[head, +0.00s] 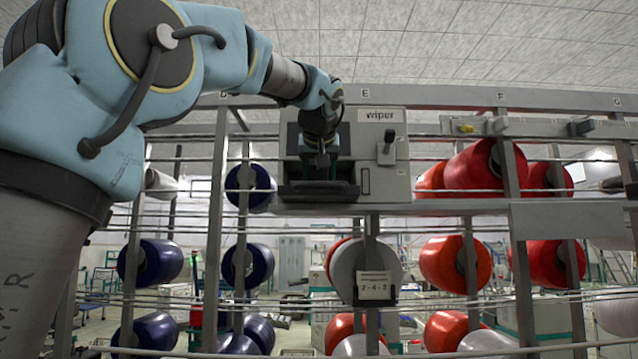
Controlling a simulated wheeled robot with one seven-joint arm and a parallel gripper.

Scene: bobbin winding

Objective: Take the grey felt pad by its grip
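A grey box labelled "wiper" (400,170) is mounted on the rack at the upper middle of the head view. My gripper (321,168) is in front of the left half of this box and points downward. Below its fingers is a dark, flat piece (318,191) on the box's lower front; I cannot tell whether it is the felt pad or its holder. I cannot tell whether the fingers touch it. The gripper and wrist hide part of the box, and no separate grip can be made out. The finger gap is too dark and small to judge.
A small dark lever (387,145) stands out on the box's right side. Red spools (482,170) are to the right and dark blue spools (152,262) to the left. A grey spool (366,268) with a tag (374,286) hangs below. Rack posts and thin horizontal rods cross the view.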

